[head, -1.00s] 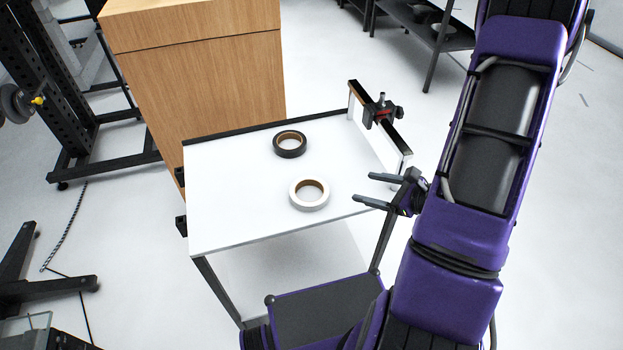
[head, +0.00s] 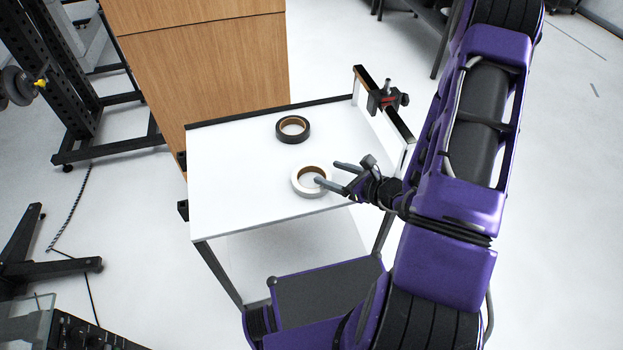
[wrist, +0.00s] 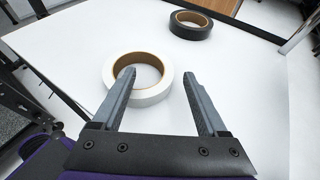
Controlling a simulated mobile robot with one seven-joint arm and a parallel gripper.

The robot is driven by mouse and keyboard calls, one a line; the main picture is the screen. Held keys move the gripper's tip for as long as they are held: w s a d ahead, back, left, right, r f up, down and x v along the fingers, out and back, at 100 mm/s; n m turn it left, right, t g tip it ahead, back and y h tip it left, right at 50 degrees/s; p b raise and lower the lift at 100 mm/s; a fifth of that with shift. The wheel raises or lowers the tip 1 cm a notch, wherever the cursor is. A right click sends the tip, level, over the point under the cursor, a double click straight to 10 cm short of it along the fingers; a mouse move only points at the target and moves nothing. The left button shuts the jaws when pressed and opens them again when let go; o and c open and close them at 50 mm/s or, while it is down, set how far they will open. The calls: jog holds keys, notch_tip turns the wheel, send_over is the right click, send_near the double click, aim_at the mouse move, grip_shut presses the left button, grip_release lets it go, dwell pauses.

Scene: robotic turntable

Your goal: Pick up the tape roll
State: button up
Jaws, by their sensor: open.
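A white tape roll (head: 300,189) with a brown core lies flat near the front edge of the white table (head: 235,215). A black tape roll (head: 280,134) with a brown core lies flat farther back. My gripper (head: 326,173) is open at the right side of the white roll, and one finger overlaps that roll in the head view. In the wrist view my gripper (wrist: 158,78) has its left finger over the white roll (wrist: 147,99) and its right finger just right of it. The black roll (wrist: 190,28) lies beyond the fingers. I cannot tell the fingers' height above the table.
A black clamp (head: 386,98) sits on the raised rail at the table's right edge. A wooden cabinet (head: 205,70) stands behind the table. A black frame (head: 105,155) stands on the floor at left. The table's left part is clear.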

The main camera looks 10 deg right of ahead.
aim_at(318, 168)
jog(key=shift+d+f+x, duration=0.1)
jog(key=shift+d+x, duration=0.05)
jog(key=shift+x, duration=1.2)
jog(key=shift+d+f+x, duration=0.1)
jog(key=shift+d+x, duration=0.05)
jog(key=shift+x, duration=1.2)
grip_shut()
